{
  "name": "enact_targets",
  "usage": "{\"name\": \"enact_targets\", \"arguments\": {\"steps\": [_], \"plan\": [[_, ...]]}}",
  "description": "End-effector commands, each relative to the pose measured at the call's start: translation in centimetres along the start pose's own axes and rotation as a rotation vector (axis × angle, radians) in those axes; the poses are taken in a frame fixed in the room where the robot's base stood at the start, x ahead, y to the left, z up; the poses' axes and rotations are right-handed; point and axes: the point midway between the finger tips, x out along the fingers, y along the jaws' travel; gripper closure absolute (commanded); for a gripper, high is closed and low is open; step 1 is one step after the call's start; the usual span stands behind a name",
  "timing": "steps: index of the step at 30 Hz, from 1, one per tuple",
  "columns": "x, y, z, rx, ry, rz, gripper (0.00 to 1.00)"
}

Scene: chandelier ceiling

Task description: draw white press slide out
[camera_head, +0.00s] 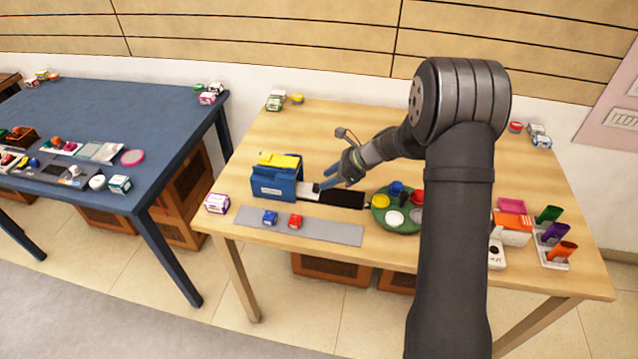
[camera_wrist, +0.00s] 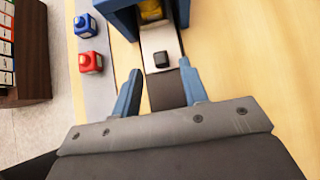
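The blue press (camera_head: 273,183) with a yellow top stands on the wooden table. Its white slide (camera_head: 306,192) sticks out of the right side over a black track (camera_head: 345,199). In the wrist view the white slide (camera_wrist: 153,41) carries a black knob (camera_wrist: 160,59) and runs under the blue press frame (camera_wrist: 125,18). A yellow piece (camera_wrist: 150,8) shows inside the press. My gripper (camera_wrist: 161,71) is open, with its blue fingers on either side of the track, and the knob lies ahead between the fingertips. The gap between fingers and knob is hard to judge.
A grey strip (camera_head: 335,232) in front of the press holds a blue block (camera_head: 270,217) and a red block (camera_head: 295,221). A green round tray (camera_head: 383,222) with coloured pieces stands right of the track. A purple-and-white box (camera_head: 217,203) is near the left edge.

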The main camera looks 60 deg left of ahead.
Motion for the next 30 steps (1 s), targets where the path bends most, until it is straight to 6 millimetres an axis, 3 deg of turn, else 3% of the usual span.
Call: {"name": "enact_targets", "arguments": {"steps": [3, 9, 19, 20, 26, 30], "plan": [[2.2, 0.1, 0.0, 0.0, 0.001, 0.003, 0.6], [4.2, 0.0, 0.0, -0.002, 0.001, 0.0, 0.6], [4.5, 0.0, 0.0, -0.001, 0.001, -0.001, 0.6], [4.5, 0.0, 0.0, -0.001, 0.001, -0.001, 0.62], [4.5, 0.0, 0.0, -0.001, 0.001, -0.001, 1.0], [4.5, 0.0, 0.0, -0.001, 0.001, -0.001, 1.0]]}}
